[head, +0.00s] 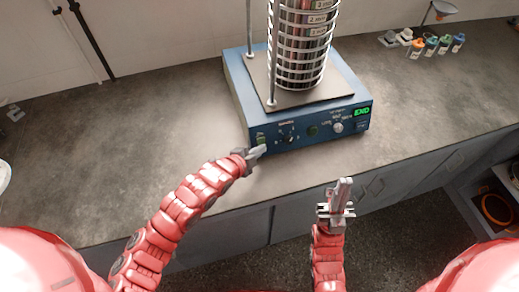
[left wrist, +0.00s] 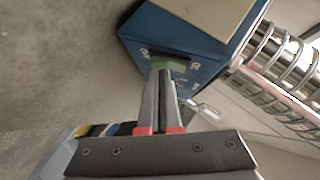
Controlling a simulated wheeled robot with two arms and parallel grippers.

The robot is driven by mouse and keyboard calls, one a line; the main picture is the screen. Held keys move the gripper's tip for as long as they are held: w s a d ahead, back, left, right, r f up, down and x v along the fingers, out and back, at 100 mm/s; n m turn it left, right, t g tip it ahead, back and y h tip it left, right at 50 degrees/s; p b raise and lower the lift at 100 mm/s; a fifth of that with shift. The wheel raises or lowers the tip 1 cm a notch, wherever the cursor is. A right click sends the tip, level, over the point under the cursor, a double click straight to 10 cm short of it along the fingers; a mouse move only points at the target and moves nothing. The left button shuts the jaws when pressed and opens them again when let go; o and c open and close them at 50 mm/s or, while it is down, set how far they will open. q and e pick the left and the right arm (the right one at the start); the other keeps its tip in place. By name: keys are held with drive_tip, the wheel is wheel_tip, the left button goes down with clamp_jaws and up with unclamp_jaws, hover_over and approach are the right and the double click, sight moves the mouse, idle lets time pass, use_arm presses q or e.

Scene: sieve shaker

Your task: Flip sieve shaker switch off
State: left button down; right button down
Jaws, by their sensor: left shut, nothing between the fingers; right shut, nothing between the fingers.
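The blue sieve shaker (head: 300,133) stands on the grey counter with a stack of metal sieves (head: 302,45) on its top plate. Its green switch (head: 261,138) is at the left end of the front panel, and the display at the right end reads "END". My left gripper (head: 259,151) is shut and empty, its fingertips just below the switch. In the left wrist view the closed fingertips reach the green switch (left wrist: 170,62) and partly cover it; I cannot tell if they touch. The switch position is not clear. My right gripper (head: 343,184) is shut and empty, in front of the counter edge.
Several small coloured bottles (head: 430,46) stand at the back right near a funnel on a stand (head: 441,10). An open shelf with a round orange-rimmed item (head: 497,210) is at lower right.

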use_arm(q)
drive_tip(key=b, duration=0.1)
drive_tip(key=f+b, duration=0.1)
drive_tip(key=shift+w+a+f+t+b, duration=0.1)
drive_tip(key=shift+w+f+t+b, duration=0.05)
drive_tip(key=shift+f+t+b, duration=0.2)
drive_tip(key=shift+r+p, duration=0.5)
drive_tip(key=shift+r, duration=0.2)
drive_tip(key=shift+r+p, duration=0.35)
drive_tip(key=shift+r, duration=0.35)
